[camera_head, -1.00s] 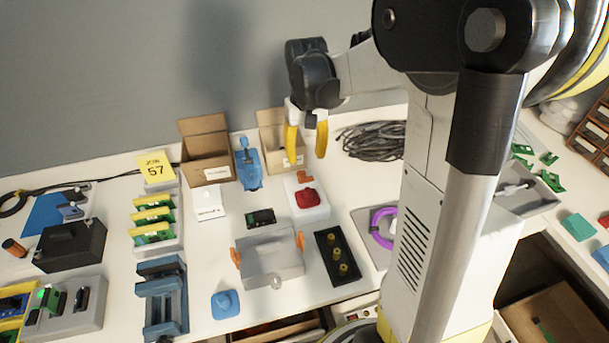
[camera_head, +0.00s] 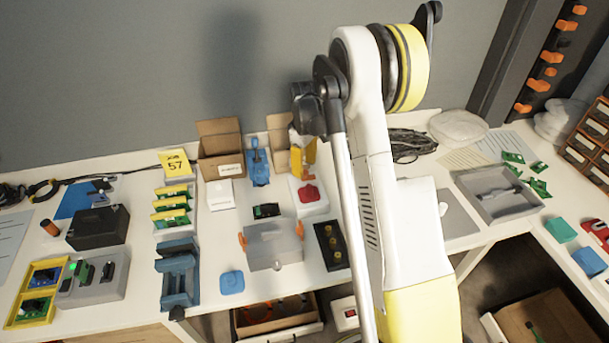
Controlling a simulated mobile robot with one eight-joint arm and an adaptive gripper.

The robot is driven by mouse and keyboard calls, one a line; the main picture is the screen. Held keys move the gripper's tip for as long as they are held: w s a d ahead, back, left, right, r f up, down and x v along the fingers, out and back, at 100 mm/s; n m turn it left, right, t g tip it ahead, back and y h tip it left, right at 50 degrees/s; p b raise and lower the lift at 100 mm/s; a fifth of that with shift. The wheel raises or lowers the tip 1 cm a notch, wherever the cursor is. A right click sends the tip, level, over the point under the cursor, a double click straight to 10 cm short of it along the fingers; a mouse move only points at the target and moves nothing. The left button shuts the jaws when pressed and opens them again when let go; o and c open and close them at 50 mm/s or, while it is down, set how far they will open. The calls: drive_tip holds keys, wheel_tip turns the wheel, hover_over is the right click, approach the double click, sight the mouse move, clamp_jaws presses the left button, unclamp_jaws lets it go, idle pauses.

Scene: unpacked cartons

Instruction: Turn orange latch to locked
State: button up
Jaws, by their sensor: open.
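A grey box (camera_head: 274,256) with a translucent-looking lid stands in the middle of the bench. It has an orange latch (camera_head: 243,242) on its left side and another orange latch (camera_head: 300,230) on its right side. Behind it is a white block (camera_head: 318,208) with a red part (camera_head: 309,193) on top. A small orange piece at the back of this block, seen earlier, is now hidden by my gripper.
A black tray with brass parts (camera_head: 331,246) stands right of the grey box. A blue vise (camera_head: 258,166) and open cartons (camera_head: 221,142) stand behind. A blue fixture (camera_head: 178,275) is at left. A grey tray (camera_head: 496,192) lies right of my arm. Bare bench shows around the blue pad (camera_head: 231,282).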

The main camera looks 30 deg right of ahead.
drive_tip(key=shift+f, duration=1.1)
clamp_jaws()
